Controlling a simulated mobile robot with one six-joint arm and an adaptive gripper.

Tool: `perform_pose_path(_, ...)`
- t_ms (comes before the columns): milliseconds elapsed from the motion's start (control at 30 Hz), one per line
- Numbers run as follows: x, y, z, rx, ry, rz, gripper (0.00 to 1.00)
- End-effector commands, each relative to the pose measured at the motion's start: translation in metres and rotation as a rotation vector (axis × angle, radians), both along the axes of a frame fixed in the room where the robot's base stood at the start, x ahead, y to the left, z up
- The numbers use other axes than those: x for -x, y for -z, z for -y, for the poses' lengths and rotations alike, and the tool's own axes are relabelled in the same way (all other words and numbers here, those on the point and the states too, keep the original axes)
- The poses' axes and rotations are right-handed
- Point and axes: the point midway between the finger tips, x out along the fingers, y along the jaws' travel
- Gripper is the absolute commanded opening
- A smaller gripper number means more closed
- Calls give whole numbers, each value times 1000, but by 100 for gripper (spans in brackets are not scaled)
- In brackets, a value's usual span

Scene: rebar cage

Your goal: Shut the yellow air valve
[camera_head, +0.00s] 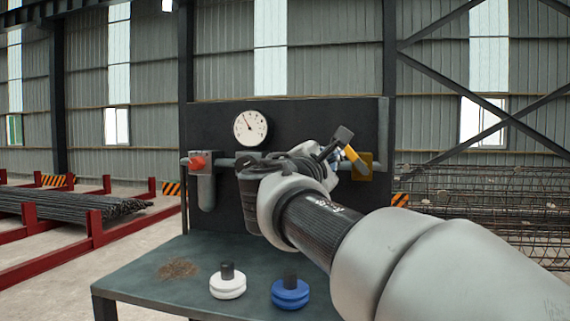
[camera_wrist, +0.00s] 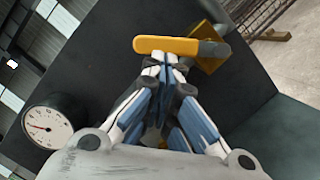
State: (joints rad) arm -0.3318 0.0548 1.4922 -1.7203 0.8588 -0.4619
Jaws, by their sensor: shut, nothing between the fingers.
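The yellow air valve has a yellow lever (camera_head: 352,157) on a brass-coloured body (camera_head: 366,166) at the right of the dark panel. In the head view the lever slants, its upper end leaning left. In the wrist view the lever (camera_wrist: 178,46) lies across the picture just beyond my fingertips, with the brass body (camera_wrist: 208,58) at its right end. My gripper (camera_wrist: 164,64) is shut and empty, its fingertips close to the lever's near side. I cannot tell whether they touch. In the head view my arm mostly hides the gripper.
A pressure gauge (camera_head: 251,127) and a red valve (camera_head: 197,162) are on the panel (camera_head: 228,205) to the left. A white knobbed disc (camera_head: 227,283) and a blue one (camera_head: 291,292) stand on the bench (camera_head: 135,276). A brown patch (camera_head: 178,268) lies at its left.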

Motion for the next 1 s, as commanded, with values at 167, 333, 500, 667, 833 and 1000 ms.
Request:
perform_pose_path(167,1,-11,4,-146,0,49,0)
perform_pose_path(333,3,-18,9,-270,1,88,0)
perform_pose_path(500,4,-24,14,-368,1,120,0)
perform_pose_path(667,5,-27,18,-437,2,143,0)
perform_pose_path(833,6,-30,20,-492,2,161,0)
perform_pose_path(1000,7,-31,22,-527,1,171,0)
